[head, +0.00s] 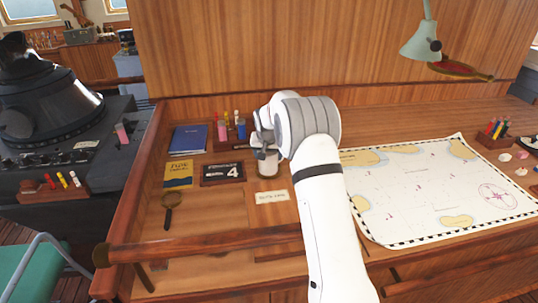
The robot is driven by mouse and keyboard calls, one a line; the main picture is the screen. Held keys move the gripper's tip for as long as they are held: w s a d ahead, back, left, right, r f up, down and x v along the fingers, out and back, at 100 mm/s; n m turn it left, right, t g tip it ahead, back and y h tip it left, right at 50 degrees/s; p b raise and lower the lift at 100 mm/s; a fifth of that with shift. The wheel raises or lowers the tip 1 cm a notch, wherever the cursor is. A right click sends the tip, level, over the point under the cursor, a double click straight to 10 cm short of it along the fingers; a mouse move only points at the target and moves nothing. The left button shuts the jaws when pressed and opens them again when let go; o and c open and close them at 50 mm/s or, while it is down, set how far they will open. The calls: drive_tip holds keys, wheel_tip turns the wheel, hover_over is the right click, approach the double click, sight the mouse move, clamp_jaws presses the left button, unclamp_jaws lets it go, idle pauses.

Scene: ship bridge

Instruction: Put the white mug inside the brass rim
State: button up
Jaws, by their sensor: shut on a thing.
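My gripper (265,146) points down over the left part of the wooden desk, shut on the white mug (267,166). The mug shows as a small pale shape below the fingers, and the gripper hides its upper part. I cannot tell if its base touches the desk. I cannot make out the brass rim; the gripper, mug or arm may hide it. A small cream label (272,197) lies on the desk just in front of the mug.
A holder with coloured items (229,145) stands behind. A chart (440,188) covers the right. A wooden rail (200,246) runs along the front.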

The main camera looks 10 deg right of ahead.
idle(0.3)
drive_tip(key=o, duration=1.2)
drive_tip(key=s+r+b, duration=0.2)
drive_tip(key=s+r, duration=0.9)
drive_tip(key=r, duration=0.2)
drive_tip(key=s+r+n, duration=0.1)
drive_tip(key=s+r, duration=0.1)
drive_tip(key=s, duration=0.5)
drive_tip(key=s+r+n, duration=0.1)
drive_tip(key=s+r, duration=0.2)
drive_tip(key=s, duration=0.5)
drive_tip(key=shift+n+g+y, duration=0.5)
drive_tip(key=shift+n, duration=0.1)
drive_tip(key=s+f, duration=0.1)
drive_tip(key=s, duration=0.6)
drive_tip(key=s+f, duration=0.1)
drive_tip(key=s, duration=0.7)
drive_tip(key=s+f, duration=0.2)
drive_tip(key=s, duration=0.5)
drive_tip(key=shift+s+d, duration=0.2)
